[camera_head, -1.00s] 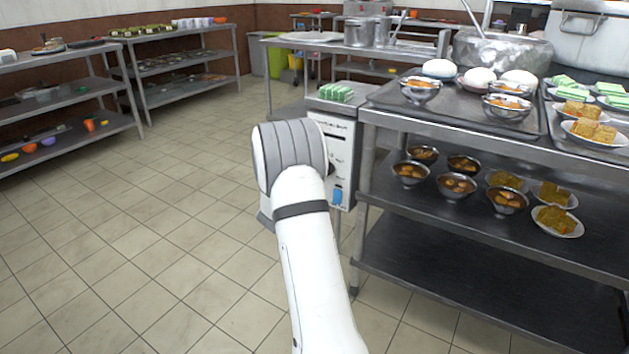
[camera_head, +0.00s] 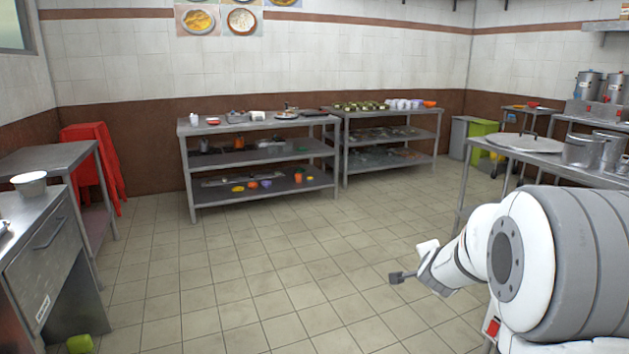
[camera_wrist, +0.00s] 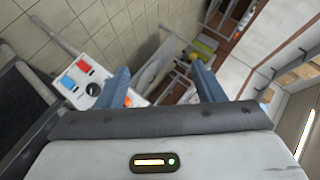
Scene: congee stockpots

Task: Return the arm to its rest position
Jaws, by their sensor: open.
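My white and grey arm fills the lower right of the head view, over the open floor. My gripper (camera_head: 400,277) is a small dark shape at the arm's left end there, pointing left. In the wrist view my gripper (camera_wrist: 161,82) shows two blue-grey fingers standing apart with nothing between them. The fingers are open and empty.
Steel shelves (camera_head: 262,180) stand at the back wall with bowls and cups. A steel table (camera_head: 535,156) with pots is at right. A steel cabinet (camera_head: 42,265) with a bowl is at left, and a green cup (camera_head: 80,343) lies on the floor. The middle tiles are clear.

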